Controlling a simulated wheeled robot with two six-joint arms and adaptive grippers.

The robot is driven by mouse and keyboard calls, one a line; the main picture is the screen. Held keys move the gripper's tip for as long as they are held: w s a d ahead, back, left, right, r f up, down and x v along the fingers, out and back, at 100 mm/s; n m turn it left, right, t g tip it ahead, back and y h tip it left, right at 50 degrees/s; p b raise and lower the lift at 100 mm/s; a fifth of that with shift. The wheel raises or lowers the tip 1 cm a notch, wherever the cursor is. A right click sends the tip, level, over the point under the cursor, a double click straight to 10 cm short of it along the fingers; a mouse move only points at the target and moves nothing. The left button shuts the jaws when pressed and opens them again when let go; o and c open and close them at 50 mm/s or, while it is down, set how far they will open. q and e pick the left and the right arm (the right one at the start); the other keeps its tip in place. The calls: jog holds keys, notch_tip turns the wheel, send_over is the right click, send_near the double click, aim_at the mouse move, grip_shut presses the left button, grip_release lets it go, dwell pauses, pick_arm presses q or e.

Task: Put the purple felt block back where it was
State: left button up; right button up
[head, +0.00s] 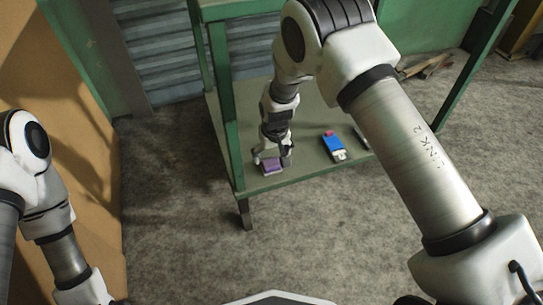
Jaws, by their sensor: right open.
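The purple felt block (271,168) lies on the lower shelf of the green metal bench (290,182), near the shelf's front left corner. My right gripper (272,158) points down right above the block. It is open, with its fingers close about the block; whether they touch it cannot be told. My left arm comes in at the left edge, and its gripper is out of the picture.
A blue item with a red end and a pale end (333,147) lies on the shelf to the right of the block, with a dark item beside it. Green bench legs (231,120) stand close to my right gripper. A cardboard-coloured panel (75,150) is at left.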

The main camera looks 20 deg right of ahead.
aim_at(273, 168)
notch_tip(273, 168, up, 7)
jog(key=s+p, duration=0.1)
jog(key=p, duration=0.2)
jog(key=s+d+f+g, duration=0.1)
jog(key=s+d+f, duration=0.2)
jog(key=s+f, duration=0.45)
jog(key=s+d+f, duration=0.3)
jog(key=s+f, duration=0.2)
jog(key=s, duration=0.5)
jog(key=s+d, duration=0.1)
jog(key=s, duration=1.5)
pick_arm(q)
notch_tip(273, 168, up, 42)
jog(key=p, duration=3.7)
jog(key=shift+f, duration=0.25)
pick_arm(e)
notch_tip(273, 168, up, 38)
jog(key=shift+d+f+m+g, duration=0.2)
jog(key=shift+f+m+g, duration=0.05)
jog(key=shift+m+g, duration=0.15)
